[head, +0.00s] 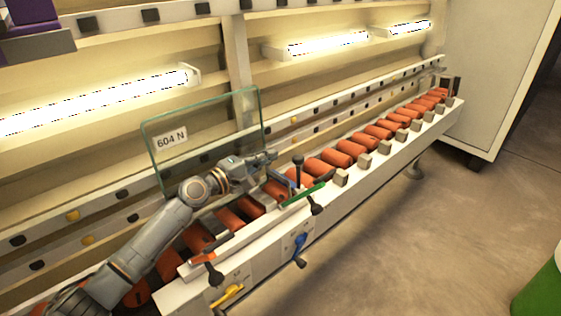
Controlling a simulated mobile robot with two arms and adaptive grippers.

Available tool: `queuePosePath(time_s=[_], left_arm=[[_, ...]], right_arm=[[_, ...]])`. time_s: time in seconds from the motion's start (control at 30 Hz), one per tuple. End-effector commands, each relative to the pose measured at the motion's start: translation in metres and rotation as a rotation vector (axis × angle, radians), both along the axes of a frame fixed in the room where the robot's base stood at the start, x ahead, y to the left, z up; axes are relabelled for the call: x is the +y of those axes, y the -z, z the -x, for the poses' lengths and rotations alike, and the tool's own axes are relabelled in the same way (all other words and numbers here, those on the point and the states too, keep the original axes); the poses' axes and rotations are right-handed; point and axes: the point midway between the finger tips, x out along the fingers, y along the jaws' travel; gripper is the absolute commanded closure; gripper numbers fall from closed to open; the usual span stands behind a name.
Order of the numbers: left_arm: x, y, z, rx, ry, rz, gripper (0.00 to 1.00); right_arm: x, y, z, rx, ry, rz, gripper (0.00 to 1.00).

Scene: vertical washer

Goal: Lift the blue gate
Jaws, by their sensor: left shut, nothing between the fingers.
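My left arm comes in from the lower left, and its gripper (266,158) is over the roller conveyor, in front of the glass pane. The gripper looks shut, with nothing seen between its fingers. A dark blue-grey bar (283,180) lies just below and right of the fingers, beside an upright black-knobbed lever (298,163); I cannot tell if the gripper touches it. A bright blue handle (298,243) is on the conveyor's front face, well below the gripper. I cannot tell which blue part is the gate. My right gripper is not in view.
A clear glass pane (205,135) labelled "604 N" stands behind the arm. A green bar (303,194), an orange-red bar (204,258) and a yellow handle (228,294) are along the conveyor's front edge. Orange rollers (335,157) run right. The floor (420,240) in front is clear.

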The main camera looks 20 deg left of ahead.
Motion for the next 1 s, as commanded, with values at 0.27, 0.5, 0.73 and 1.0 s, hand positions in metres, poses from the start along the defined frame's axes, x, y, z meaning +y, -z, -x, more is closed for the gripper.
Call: queuePosePath(time_s=[0.27,0.5,0.73,1.0], left_arm=[[-0.029,-0.006,0.008,0.001,0.000,-0.001,1.00],[-0.038,-0.003,0.012,-0.001,0.000,-0.001,1.00],[-0.039,-0.002,0.012,-0.001,0.000,0.001,1.00],[-0.049,-0.008,0.019,-0.062,0.002,-0.093,1.00]], right_arm=[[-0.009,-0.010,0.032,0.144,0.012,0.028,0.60],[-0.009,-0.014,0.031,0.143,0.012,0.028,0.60],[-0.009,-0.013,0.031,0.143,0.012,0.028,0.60],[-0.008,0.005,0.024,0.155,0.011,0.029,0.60]])
